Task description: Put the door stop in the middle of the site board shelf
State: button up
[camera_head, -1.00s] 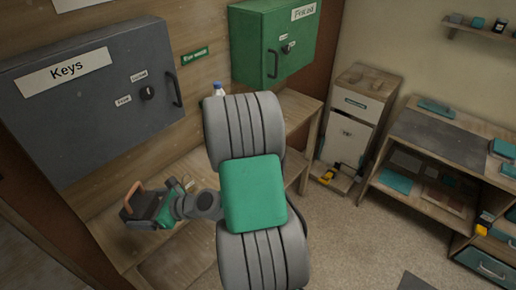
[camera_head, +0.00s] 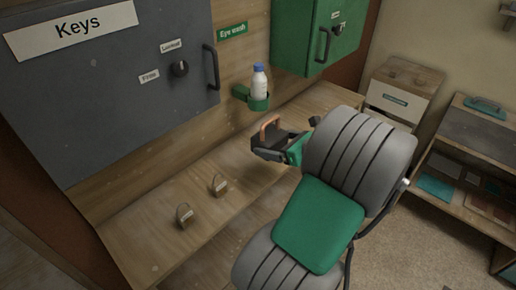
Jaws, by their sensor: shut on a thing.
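My gripper (camera_head: 268,140) is shut on an orange-brown thing (camera_head: 269,125), which seems to be the door stop. The dark jaws hide much of it, so its full shape cannot be told. My gripper is over the wooden site board shelf (camera_head: 150,238), right of its left end and in front of the back panel. I cannot tell whether the held thing touches the shelf. My large grey and green arm links cover the front right of the shelf.
Two small looped brown things (camera_head: 184,215) (camera_head: 219,185) stand on the shelf's left part. A white bottle (camera_head: 260,82) sits in a green holder (camera_head: 257,102) behind my gripper. A grey key cabinet (camera_head: 110,110) and a green cabinet (camera_head: 300,40) hang above.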

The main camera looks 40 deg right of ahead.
jog(key=shift+d+f, duration=0.1)
jog(key=shift+d, duration=0.35)
jog(key=w+d+f, duration=0.4)
jog(key=w+f, duration=0.1)
jog(key=w+d+f+p, duration=0.1)
jog(key=w+d+f, duration=0.3)
jog(key=d, duration=0.1)
jog(key=shift+w+d+f, duration=0.1)
jog(key=shift+w+f, duration=0.25)
jog(key=shift+w, duration=0.05)
notch_tip(320, 180, down, 2)
jog(key=shift+f+p, duration=0.25)
jog(key=shift+p, duration=0.2)
jog(key=shift+f, duration=0.15)
jog(key=shift+f, duration=0.15)
jog(key=o, duration=1.8)
jog(key=shift+f, duration=0.1)
